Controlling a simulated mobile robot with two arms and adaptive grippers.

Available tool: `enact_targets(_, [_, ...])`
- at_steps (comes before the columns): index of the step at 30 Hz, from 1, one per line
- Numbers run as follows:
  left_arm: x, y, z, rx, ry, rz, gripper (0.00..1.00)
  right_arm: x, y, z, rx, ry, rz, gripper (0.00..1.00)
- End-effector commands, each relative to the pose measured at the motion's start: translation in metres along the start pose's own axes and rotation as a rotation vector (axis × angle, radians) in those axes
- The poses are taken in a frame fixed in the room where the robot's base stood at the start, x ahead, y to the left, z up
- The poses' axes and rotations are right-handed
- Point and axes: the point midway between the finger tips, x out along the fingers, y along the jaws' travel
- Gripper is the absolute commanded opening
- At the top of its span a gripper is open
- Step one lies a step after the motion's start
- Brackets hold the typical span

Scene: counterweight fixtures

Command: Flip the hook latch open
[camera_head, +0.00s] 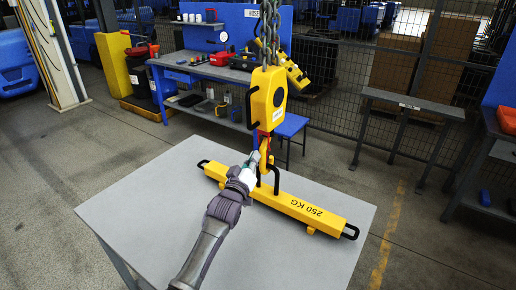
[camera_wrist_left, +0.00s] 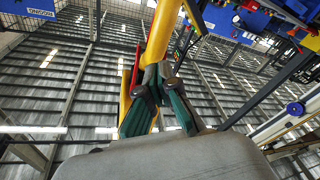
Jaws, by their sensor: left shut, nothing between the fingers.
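A yellow hoist block (camera_head: 267,97) hangs on a chain over the table, with a red part (camera_head: 264,137) at its lower end. The yellow hook (camera_head: 263,158) hangs below it, by the black lifting loop (camera_head: 275,175) of the yellow 250 KG beam (camera_head: 300,208). My left gripper (camera_head: 254,157) is at the left side of the hook, shut and empty. In the left wrist view its green-padded fingers (camera_wrist_left: 157,72) meet close to the yellow hook (camera_wrist_left: 164,28). A thin red piece (camera_wrist_left: 136,62), perhaps the latch, shows left of the fingertips. I cannot tell whether they touch it.
The beam lies across the grey table (camera_head: 140,205), whose left part is clear. A blue workbench (camera_head: 215,70) with tools stands behind. A grey narrow stand (camera_head: 410,103) is at the right, before a mesh fence. The chain (camera_head: 269,35) rises above the hoist block.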

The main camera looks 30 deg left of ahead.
Motion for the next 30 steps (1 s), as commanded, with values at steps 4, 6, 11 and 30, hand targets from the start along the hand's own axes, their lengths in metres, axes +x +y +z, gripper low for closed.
enact_targets(4, [-0.002,-0.002,0.002,0.000,0.000,0.000,0.00,0.001,0.000,0.000,0.000,0.000,0.000,0.71])
enact_targets(6, [-0.002,-0.001,0.001,0.000,0.000,0.000,0.00,0.000,0.000,0.000,0.000,0.000,0.000,0.71])
enact_targets(11, [-0.002,-0.002,0.002,0.000,0.000,0.000,0.00,0.001,0.000,0.000,0.000,0.000,0.000,0.71])
enact_targets(30, [-0.037,-0.027,0.027,0.000,0.000,0.000,0.00,0.011,-0.001,0.001,0.000,0.000,0.000,0.71])
